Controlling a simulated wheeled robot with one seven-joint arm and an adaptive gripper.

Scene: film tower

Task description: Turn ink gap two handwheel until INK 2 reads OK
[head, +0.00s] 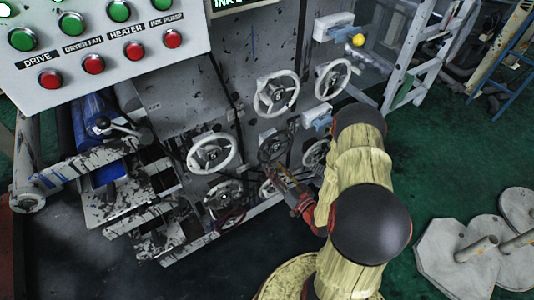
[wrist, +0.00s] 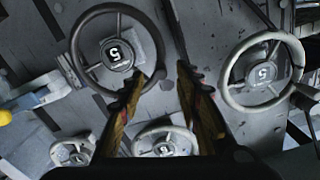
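Several handwheels are on the grey machine face; which one is ink gap two I cannot tell for sure. A dark-rimmed handwheel (head: 275,147) is just beyond my gripper (head: 285,185) in the head view. A dark-rimmed wheel (wrist: 118,52), its hub mark looking like a 5, is at upper left in the wrist view. My gripper (wrist: 157,82) is open and empty there, its left fingertip overlapping that wheel's lower right rim; contact is unclear. A pale wheel (wrist: 262,75) is to the right. A dark readout (head: 240,3) with INK lettering is cut off at the top, its state unreadable.
More pale handwheels (head: 277,94) (head: 211,153) surround my gripper. A button panel (head: 110,50) fills the upper left. A yellow knob (head: 358,40) sticks out at the upper right. Green floor is open at right, with grey plates (head: 455,250) on it.

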